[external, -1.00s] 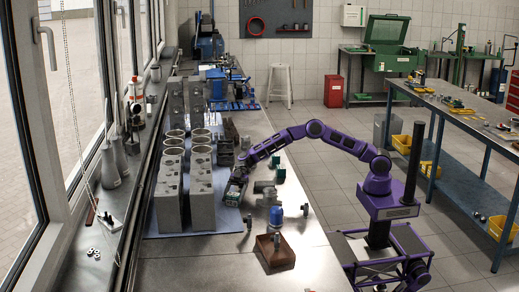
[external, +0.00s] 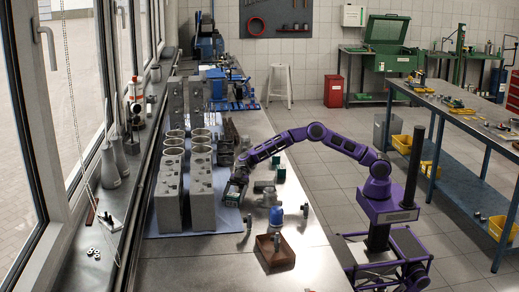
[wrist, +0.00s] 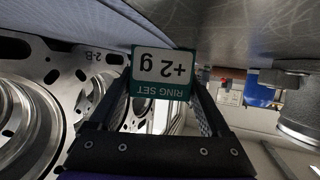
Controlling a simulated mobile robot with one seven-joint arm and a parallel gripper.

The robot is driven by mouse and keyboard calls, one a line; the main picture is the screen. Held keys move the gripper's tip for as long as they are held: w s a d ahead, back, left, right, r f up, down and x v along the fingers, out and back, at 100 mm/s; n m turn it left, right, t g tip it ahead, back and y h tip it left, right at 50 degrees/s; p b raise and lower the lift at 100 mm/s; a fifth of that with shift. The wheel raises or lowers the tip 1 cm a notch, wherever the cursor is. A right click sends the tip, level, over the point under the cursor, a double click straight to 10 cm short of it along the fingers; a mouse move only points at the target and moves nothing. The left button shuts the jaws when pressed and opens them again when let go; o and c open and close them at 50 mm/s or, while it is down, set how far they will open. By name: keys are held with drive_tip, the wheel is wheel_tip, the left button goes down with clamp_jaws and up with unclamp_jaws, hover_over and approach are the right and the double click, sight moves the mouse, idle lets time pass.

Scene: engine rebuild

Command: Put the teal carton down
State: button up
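The teal carton (wrist: 163,73) shows in the wrist view with a white label reading "RING SET +2 g", upside down in the picture. My gripper (wrist: 163,88) has one finger on each side of it and is shut on it. In the external view my gripper (external: 235,190) is low over the left part of the bench, just right of the grey engine blocks. The carton is small and mostly hidden by the gripper there. I cannot tell whether its underside touches the bench.
Grey engine blocks (external: 202,205) with bores stand close left of my gripper. Grey fittings (external: 265,186), a blue-capped jar (external: 276,218) and a brown tray (external: 275,251) stand to the right and nearer. The bench front (external: 200,265) is clear.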

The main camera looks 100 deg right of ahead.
drive_tip(key=shift+o, duration=1)
drive_tip(key=shift+s+f, duration=0.2)
drive_tip(key=shift+f, duration=0.65)
drive_tip(key=shift+r+p, duration=0.7)
drive_tip(key=shift+p, duration=0.5)
drive_tip(key=v, duration=1.2)
drive_tip(key=shift+w+r, duration=0.25)
drive_tip(key=shift+r, duration=0.05)
drive_tip(key=shift+a, duration=0.1)
